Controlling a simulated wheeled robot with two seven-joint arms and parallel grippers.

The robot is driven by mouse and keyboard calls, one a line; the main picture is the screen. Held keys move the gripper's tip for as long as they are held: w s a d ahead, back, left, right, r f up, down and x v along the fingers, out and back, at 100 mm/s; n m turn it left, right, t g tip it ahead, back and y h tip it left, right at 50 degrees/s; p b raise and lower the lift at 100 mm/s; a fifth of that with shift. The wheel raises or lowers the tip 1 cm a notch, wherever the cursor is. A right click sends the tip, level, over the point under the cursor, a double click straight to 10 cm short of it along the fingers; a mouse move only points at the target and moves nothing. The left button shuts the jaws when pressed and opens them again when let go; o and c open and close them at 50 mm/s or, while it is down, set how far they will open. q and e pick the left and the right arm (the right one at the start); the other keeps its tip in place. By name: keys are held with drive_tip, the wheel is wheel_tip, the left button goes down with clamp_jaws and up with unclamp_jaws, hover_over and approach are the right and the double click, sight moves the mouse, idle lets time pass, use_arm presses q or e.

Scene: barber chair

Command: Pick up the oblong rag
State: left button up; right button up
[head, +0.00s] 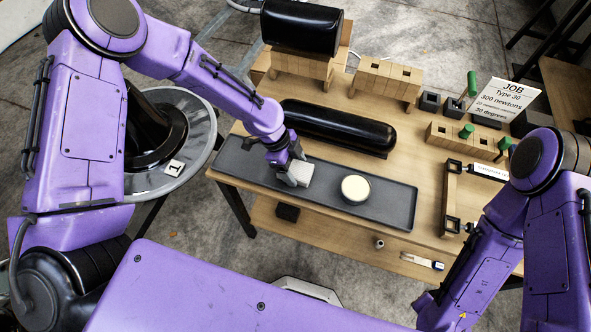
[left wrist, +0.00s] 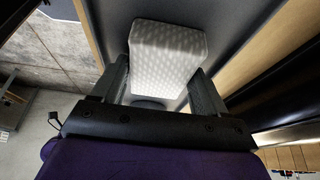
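The oblong rag (head: 299,174) is a pale, rounded block lying on the long dark grey tray (head: 395,207). In the left wrist view the rag (left wrist: 168,50) shows a white patterned surface. My left gripper (head: 291,168) is down at the rag from the left. In the left wrist view the left gripper's fingers (left wrist: 160,85) stand wide apart, one along each side of the rag's near end. I cannot tell whether they press on it. A round cream-coloured piece (head: 355,188) lies on the tray to the right. My right gripper is out of view.
A black padded roll (head: 338,127) lies behind the tray, with wooden block stands (head: 387,80) further back. A job sign (head: 503,98) and green-handled tools (head: 472,84) are at the right. A round grey stool or dish (head: 195,165) stands left of the table.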

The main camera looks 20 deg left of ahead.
sight(294, 171)
use_arm(q)
drive_tip(key=c, duration=0.3)
drive_tip(key=shift+c, duration=0.2)
drive_tip(key=shift+r, duration=0.6)
drive_tip(key=r, duration=0.2)
drive_tip(key=s+r, duration=0.1)
drive_tip(key=shift+r+b, duration=0.3)
drive_tip(key=shift+r, duration=0.1)
drive_tip(key=s+r, duration=0.8)
drive_tip(key=s, duration=0.5)
drive_tip(key=shift+d+r, duration=0.2)
drive_tip(key=shift+r, duration=0.05)
